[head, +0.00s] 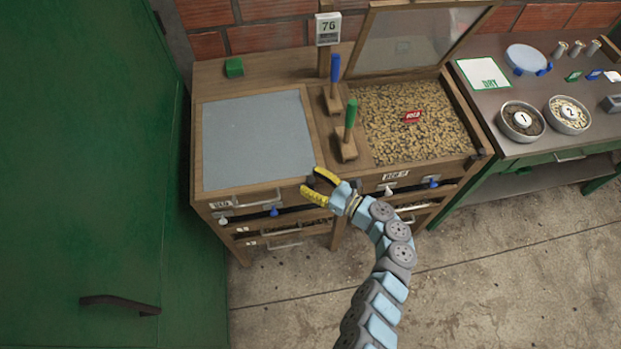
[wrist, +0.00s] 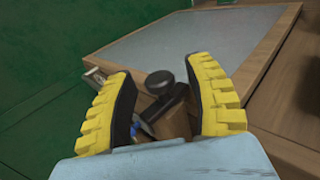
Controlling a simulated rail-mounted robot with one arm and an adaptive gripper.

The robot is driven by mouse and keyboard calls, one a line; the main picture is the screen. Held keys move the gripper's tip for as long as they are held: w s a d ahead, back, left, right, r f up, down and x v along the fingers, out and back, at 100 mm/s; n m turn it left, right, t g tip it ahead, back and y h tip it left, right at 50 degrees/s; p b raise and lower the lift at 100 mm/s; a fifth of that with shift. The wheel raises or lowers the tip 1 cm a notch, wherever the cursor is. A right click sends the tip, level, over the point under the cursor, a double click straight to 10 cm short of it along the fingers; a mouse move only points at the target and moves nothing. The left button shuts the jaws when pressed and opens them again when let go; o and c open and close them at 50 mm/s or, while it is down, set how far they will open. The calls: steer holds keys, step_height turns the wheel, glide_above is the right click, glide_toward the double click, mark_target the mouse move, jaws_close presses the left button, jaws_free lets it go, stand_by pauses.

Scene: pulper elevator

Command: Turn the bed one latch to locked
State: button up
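The left bed (head: 258,140) is a wooden box with a flat grey lid, which lies closed. The same lid shows in the wrist view (wrist: 200,42). My gripper (head: 314,186) has yellow, ridged fingers and is at the front right corner of this bed. In the wrist view my gripper (wrist: 162,95) is open, with its fingers apart. A black round knob on a dark arm, which looks like the latch (wrist: 160,83), stands between the fingers with gaps on both sides. My fingers largely hide it in the head view, and its lock position cannot be told.
The right bed (head: 480,158) is open and filled with beans, with a red tag (head: 412,116) on them. A blue-handled lever (head: 335,68) and a green-handled lever (head: 351,113) stand between the beds. A green cabinet (head: 90,150) is at left; a side table (head: 555,150) holds bowls.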

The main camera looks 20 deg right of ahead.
steer(key=shift+w+a+r, duration=0.1)
steer(key=shift+r, duration=0.05)
steer(key=v, duration=1.2)
stand_by(0.5)
